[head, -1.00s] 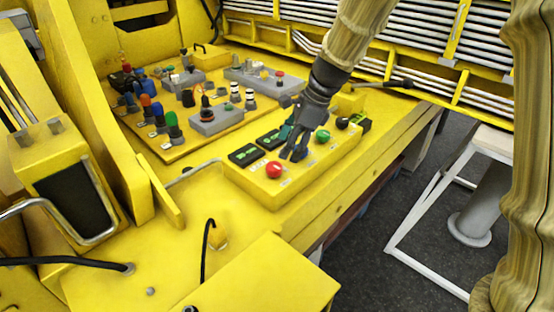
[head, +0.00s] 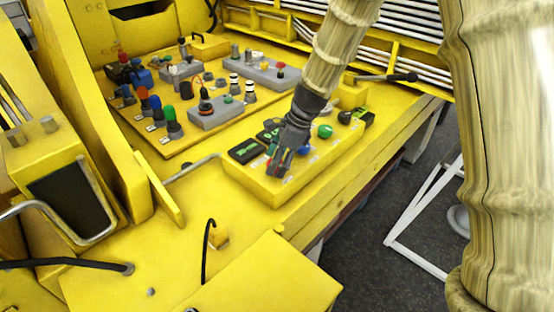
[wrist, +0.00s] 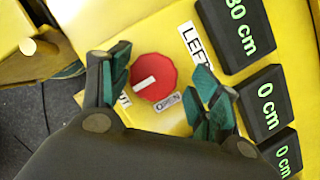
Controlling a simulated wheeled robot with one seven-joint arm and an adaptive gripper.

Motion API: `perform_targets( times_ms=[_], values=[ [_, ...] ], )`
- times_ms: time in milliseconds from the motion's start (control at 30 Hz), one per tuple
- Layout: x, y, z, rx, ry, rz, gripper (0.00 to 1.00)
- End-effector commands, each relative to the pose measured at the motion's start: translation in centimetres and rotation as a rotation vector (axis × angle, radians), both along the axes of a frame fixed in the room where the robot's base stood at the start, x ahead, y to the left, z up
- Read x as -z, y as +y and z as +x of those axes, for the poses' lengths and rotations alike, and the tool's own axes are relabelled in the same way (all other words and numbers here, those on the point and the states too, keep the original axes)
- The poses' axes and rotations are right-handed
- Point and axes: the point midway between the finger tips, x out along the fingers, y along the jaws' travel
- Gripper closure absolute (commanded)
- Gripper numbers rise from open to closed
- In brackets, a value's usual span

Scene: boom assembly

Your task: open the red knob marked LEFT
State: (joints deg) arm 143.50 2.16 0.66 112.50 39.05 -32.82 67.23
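The red knob (wrist: 154,78) has a white pointer line and sits on a yellow panel beside labels reading LEFT (wrist: 196,46) and OPEN (wrist: 167,100). In the wrist view it lies between the two fingers of my gripper (wrist: 166,92), which are spread apart on either side with visible space at the right. In the head view my gripper (head: 278,168) is over the near end of the yellow control box (head: 262,192), and covers most of the red knob. I cannot tell whether a finger touches the knob.
Black displays (wrist: 265,103) with green digits stand beside the knob. On the same box are a green knob (head: 325,131) and a black knob (head: 344,117). A panel of levers and coloured buttons (head: 160,149) lies to the left.

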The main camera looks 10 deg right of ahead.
Motion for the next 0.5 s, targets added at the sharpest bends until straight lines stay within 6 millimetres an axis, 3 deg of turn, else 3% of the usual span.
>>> perform_targets(
  times_ms=[33,200,500],
  values=[
    [-0.15,-0.02,-0.06,0.000,-0.001,0.000,0.50],
    [-0.11,0.10,0.03,-0.001,0.000,0.001,0.81],
    [-0.03,-0.04,0.00,-0.003,0.001,0.001,0.81]
  ],
)
